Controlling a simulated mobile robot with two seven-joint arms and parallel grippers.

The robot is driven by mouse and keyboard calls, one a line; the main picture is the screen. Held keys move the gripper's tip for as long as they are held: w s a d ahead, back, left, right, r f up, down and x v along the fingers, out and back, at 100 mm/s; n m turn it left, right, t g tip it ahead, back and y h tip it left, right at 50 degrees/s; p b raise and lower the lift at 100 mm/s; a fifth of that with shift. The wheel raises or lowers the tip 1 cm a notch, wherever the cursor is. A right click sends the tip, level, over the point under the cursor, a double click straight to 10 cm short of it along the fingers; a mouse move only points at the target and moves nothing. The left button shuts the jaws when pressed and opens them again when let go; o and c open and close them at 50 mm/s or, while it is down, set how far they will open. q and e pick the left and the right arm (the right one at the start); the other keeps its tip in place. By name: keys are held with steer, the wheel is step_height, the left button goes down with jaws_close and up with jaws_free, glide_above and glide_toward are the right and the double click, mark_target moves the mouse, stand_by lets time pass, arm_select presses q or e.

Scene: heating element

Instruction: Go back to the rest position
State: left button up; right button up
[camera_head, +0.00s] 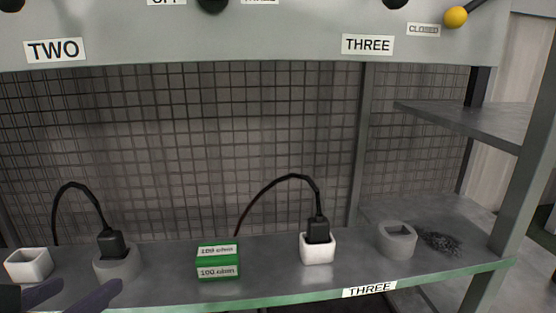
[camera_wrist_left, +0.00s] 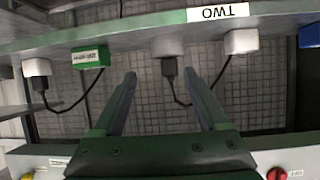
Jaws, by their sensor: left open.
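My left gripper (camera_head: 91,283) is at the lower left of the head view, low in front of the shelf edge. In the left wrist view my left gripper (camera_wrist_left: 161,73) has its fingers well apart with nothing held. A black plug (camera_head: 111,243) with a curved cable stands in a grey round holder (camera_head: 118,264) just beyond the fingers. In the upside-down wrist view this plug (camera_wrist_left: 169,67) appears between the two fingertips; whether they touch it I cannot tell. My right gripper is in neither view.
The metal shelf (camera_head: 275,262) also bears an empty white square holder (camera_head: 28,264), a green box (camera_head: 218,261), a white holder (camera_head: 317,249) with a second black plug (camera_head: 318,229), an empty grey holder (camera_head: 397,239) and dark tangled wire (camera_head: 438,241). A labelled panel (camera_head: 200,30) overhangs above.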

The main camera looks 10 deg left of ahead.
arm_select(q)
steer(key=s+d+f+m+g+h, duration=0.1)
steer(key=s+d+f+m+g, duration=0.2)
steer(key=s, duration=0.5)
steer(key=s+d+f+m+g+h, duration=0.1)
steer(key=s+d+g+h, duration=0.15)
steer(key=s+g, duration=0.45)
step_height(320, 180, up, 16)
steer(key=s+t+p, duration=0.1)
steer(key=p, duration=1.5)
steer(key=shift+d+y, duration=0.4)
steer(key=shift+y, duration=0.05)
